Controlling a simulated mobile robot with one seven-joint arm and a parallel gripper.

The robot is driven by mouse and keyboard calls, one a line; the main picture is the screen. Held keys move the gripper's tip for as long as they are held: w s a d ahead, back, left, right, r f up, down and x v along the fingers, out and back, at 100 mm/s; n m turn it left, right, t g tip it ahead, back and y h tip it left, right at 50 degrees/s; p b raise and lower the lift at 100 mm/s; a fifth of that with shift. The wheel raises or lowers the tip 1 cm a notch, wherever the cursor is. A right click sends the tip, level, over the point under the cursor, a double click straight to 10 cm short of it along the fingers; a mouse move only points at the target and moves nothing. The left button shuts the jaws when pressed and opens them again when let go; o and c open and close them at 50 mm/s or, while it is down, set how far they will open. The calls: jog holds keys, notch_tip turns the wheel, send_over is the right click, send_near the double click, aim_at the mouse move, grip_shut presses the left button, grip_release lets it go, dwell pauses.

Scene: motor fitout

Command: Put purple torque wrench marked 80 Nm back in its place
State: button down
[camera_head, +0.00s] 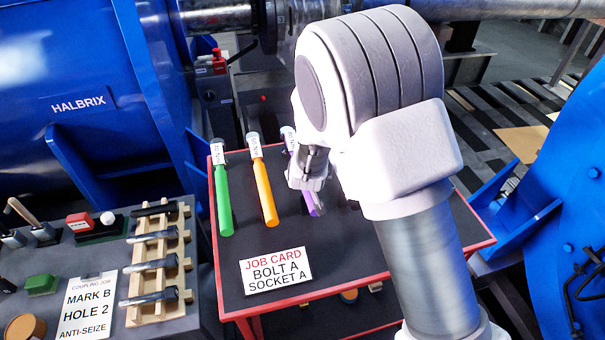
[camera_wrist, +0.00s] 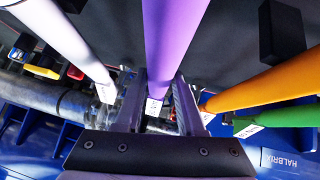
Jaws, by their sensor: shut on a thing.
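The purple torque wrench (camera_head: 317,207) is on or just above the dark top of the red-edged cart (camera_head: 345,250), partly hidden behind my arm; I cannot tell whether it touches the surface. Its label end shows at the back, too small to read. My gripper (camera_head: 307,182) is shut on the purple wrench. In the wrist view the purple handle (camera_wrist: 172,40) runs between the two fingers (camera_wrist: 158,108), with a white label just beyond them.
An orange wrench (camera_head: 264,195) and a green wrench (camera_head: 223,200) lie to the left. A pale-handled wrench (camera_wrist: 65,35) shows in the wrist view. Black blocks (camera_wrist: 282,30) stand beside the handles. A job card (camera_head: 276,270) lies at the cart's front. A side bench (camera_head: 215,330) holds tools.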

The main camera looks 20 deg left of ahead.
jog(key=shift+c, duration=2.2)
grip_release()
jog(key=shift+s+f, duration=0.1)
jog(key=shift+f, duration=0.05)
jog(key=p+v, duration=0.5)
jog(key=v, duration=1.2)
jog(key=shift+r, duration=0.25)
jog(key=shift+s, duration=0.1)
jog(key=s+d+r+m+g+y, duration=0.15)
jog(key=s+d+r+m, duration=0.25)
jog(key=d+r, duration=0.9)
jog(key=s+d+r+m+h, duration=0.1)
jog(key=s+d+r+h, duration=0.1)
jog(key=s+d, duration=0.3)
jog(key=s+d+r+m+h, duration=0.2)
jog(key=s+d, duration=0.4)
jog(key=d, duration=0.3)
jog(key=shift+d+r+g, duration=0.2)
jog(key=shift+r+g, duration=0.25)
